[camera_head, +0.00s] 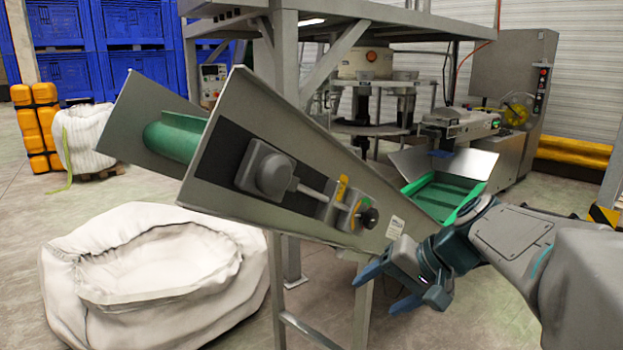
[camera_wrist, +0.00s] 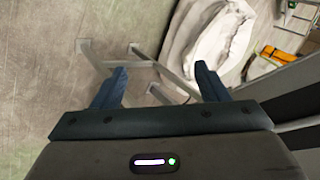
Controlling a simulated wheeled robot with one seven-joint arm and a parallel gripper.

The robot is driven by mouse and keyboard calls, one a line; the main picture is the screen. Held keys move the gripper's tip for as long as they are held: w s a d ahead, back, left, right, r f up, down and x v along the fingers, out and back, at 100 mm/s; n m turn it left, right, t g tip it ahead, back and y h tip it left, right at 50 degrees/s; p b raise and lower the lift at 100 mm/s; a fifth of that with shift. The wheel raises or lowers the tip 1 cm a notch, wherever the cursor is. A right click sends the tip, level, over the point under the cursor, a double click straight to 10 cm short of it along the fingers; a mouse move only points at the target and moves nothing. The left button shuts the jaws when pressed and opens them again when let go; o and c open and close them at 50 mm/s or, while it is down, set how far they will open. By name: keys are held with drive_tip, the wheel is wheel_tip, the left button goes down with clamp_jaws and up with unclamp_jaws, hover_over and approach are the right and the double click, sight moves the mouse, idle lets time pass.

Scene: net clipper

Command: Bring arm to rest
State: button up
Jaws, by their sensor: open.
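My gripper (camera_head: 388,287) is open at the lower right of the head view, at the end of my arm. Its two blue fingers point to the left, in front of the lower end of the conveyor (camera_head: 300,215) and its metal leg. In the wrist view, the fingers of my gripper (camera_wrist: 158,90) stand wide apart with nothing between them. Beyond them are the concrete floor and metal legs (camera_wrist: 140,50). I cannot tell from these views whether the gripper touches the conveyor's side.
A white bulk bag (camera_head: 155,275) stands on the floor at the lower left; it also shows in the wrist view (camera_wrist: 215,40). A green conveyor tray (camera_head: 440,197) lies behind my wrist. A steel machine frame (camera_head: 290,60) stands behind. Open floor lies at the left.

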drive_tip(key=s+d+r+n+h+p, duration=0.1)
drive_tip(key=s+r+h+p, duration=0.1)
drive_tip(key=s+p, duration=0.4)
drive_tip(key=s+d+r+n+g+h+p, duration=0.1)
drive_tip(key=s+r+n+h+p, duration=0.1)
drive_tip(key=s+p, duration=0.5)
drive_tip(key=r+h, duration=0.1)
drive_tip(key=h, duration=0.1)
drive_tip(key=shift+d+h, duration=0.25)
drive_tip(key=shift+h, duration=0.05)
